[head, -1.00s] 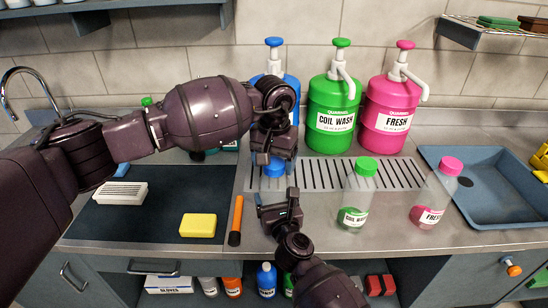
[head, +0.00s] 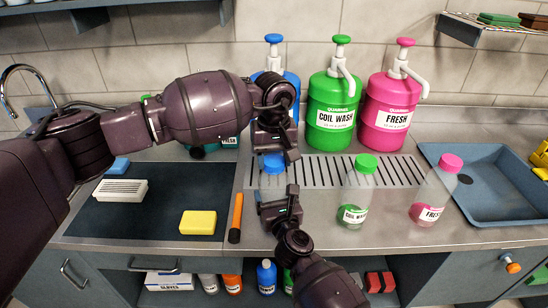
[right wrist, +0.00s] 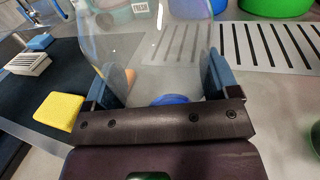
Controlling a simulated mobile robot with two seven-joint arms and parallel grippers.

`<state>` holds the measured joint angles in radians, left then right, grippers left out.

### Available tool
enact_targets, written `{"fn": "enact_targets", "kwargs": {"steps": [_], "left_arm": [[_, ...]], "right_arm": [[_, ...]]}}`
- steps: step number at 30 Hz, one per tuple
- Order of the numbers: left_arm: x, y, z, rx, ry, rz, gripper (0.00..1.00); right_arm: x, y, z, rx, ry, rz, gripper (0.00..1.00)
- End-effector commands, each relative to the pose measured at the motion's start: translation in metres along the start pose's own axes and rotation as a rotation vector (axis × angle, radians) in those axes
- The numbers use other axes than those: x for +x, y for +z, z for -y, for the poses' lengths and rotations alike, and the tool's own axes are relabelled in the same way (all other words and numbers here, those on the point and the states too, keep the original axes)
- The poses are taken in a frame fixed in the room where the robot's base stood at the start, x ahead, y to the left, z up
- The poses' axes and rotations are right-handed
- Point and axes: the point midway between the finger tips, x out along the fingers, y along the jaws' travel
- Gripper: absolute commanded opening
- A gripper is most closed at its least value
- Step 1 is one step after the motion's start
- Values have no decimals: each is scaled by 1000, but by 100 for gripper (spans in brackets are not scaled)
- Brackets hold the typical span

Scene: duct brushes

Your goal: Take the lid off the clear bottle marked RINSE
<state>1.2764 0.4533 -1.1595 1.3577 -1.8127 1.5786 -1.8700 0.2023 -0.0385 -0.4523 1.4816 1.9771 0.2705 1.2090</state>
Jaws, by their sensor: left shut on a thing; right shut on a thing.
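A clear bottle (right wrist: 150,45) with a little blue at its bottom stands between the fingers of my right gripper (right wrist: 160,88) in the right wrist view. No RINSE label is readable on it. In the head view my right gripper (head: 279,203) is shut on this bottle's body from the front, hiding most of it. The blue lid (head: 273,164) is just below my left gripper (head: 274,152), which is shut on it from above. I cannot tell whether the lid is clear of the bottle's neck.
Clear bottles marked COIL WASH (head: 354,195) and FRESH (head: 433,195) stand to the right. Behind are a green pump jug (head: 332,105), a pink one (head: 392,105) and a partly hidden blue one. An orange-handled tool (head: 237,212) and yellow sponge (head: 198,222) lie left.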

Motion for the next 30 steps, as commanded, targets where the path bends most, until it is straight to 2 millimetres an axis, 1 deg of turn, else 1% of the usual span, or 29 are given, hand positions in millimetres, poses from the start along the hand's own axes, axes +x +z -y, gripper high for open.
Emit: {"fn": "enact_targets", "kwargs": {"steps": [3, 30], "left_arm": [[0, 0, 0, -167, 0, -1, 24], [-1, 0, 0, -1456, -1, -2, 24]], "right_arm": [[0, 0, 0, 1, -1, -1, 15], [0, 0, 1, 1, -2, -1, 15]]}}
